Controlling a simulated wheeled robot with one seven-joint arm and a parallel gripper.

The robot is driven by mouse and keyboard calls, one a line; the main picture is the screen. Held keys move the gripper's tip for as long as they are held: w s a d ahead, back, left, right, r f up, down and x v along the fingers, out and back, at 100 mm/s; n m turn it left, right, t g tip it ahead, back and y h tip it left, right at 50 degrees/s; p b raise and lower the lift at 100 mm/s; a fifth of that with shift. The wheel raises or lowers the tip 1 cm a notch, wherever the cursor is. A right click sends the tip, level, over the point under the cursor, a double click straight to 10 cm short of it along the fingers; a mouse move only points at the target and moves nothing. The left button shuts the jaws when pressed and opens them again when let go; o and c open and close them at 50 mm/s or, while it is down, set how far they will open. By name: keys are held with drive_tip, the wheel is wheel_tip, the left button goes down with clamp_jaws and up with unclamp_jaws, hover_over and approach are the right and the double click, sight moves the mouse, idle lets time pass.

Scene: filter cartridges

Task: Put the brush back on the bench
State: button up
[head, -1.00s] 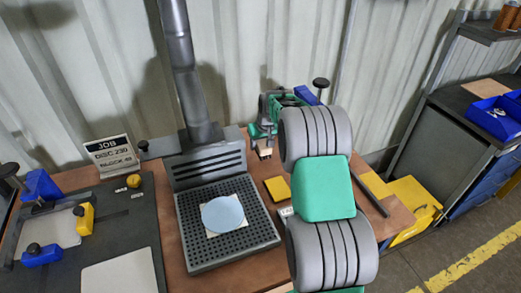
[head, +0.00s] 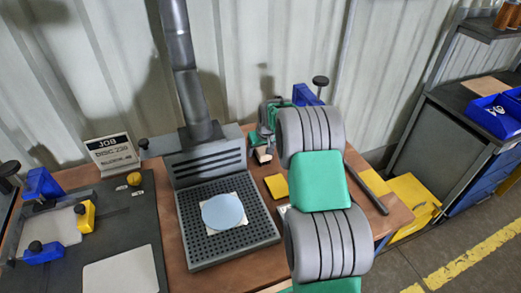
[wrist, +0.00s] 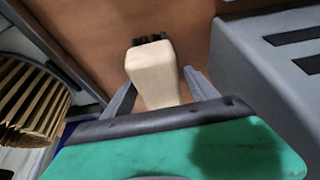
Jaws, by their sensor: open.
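The brush (wrist: 152,75) has a pale wooden handle and dark bristles, seen in the wrist view with the bristles at its far end, against the brown bench (wrist: 95,35). My gripper (wrist: 160,82) is open, with one grey finger on each side of the handle. Whether either finger touches the handle cannot be told, nor whether the bristles touch the bench. In the head view my gripper (head: 262,148) is over the back of the bench (head: 245,262), right of the grey extraction unit, and the brush (head: 263,155) shows small and pale below it.
The grey extraction unit (head: 180,215) bears a pale blue disc (head: 223,212) on its perforated top. A yellow block (head: 276,187) lies near my arm. A dark bar (head: 366,184) lies at the right edge. A gold pleated cartridge (wrist: 32,100) is at left in the wrist view.

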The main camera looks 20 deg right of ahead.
drive_tip(key=shift+r+p, duration=0.3)
drive_tip(key=b+v, duration=0.2)
drive_tip(key=v, duration=0.9)
drive_tip(key=shift+s+r, duration=0.15)
drive_tip(key=shift+r, duration=0.2)
